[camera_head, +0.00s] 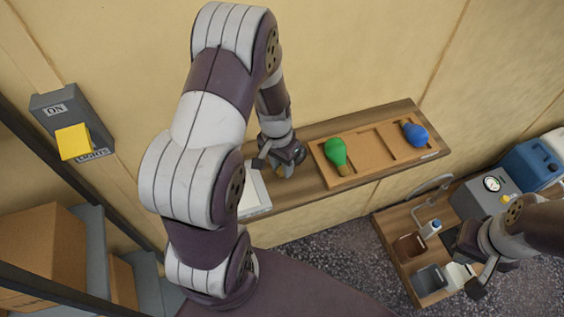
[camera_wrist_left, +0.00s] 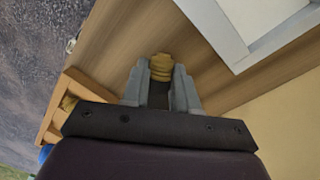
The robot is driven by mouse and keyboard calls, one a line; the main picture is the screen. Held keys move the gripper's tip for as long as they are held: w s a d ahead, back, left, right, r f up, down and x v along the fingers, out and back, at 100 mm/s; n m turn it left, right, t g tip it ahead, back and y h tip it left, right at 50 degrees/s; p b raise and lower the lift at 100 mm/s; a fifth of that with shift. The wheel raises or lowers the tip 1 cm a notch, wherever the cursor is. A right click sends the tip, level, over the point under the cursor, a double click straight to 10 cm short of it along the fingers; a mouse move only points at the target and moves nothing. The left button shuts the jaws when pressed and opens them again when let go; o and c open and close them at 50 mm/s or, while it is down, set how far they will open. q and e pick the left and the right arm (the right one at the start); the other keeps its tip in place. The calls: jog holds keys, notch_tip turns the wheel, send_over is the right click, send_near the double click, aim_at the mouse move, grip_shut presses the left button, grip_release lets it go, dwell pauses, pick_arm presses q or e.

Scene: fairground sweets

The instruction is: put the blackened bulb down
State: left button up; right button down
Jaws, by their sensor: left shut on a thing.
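My left gripper (camera_head: 275,166) is over the left part of the wooden shelf. It is shut on the blackened bulb (camera_wrist_left: 161,67), whose brass screw base shows between the fingers in the left wrist view. The dark glass is mostly hidden by the gripper. I cannot tell whether the bulb touches the shelf. My right gripper (camera_head: 468,268) is at the lower right, above the small wooden counter; its jaws are not clear.
The shelf (camera_head: 402,106) bears a wooden tray (camera_head: 368,146) with a green bulb (camera_head: 337,153) and a blue bulb (camera_head: 415,134). A white-framed tray (camera_head: 254,194) lies left of the gripper. A yellow light switch (camera_head: 73,142) is on the wall. Containers (camera_head: 432,279) stand on the counter.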

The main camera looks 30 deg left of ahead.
pick_arm(q)
jog(key=shift+w+f, duration=0.15)
jog(key=shift+f, duration=0.1)
jog(key=o, duration=0.8)
jog(key=shift+w, duration=0.1)
jog(key=shift+r, duration=0.1)
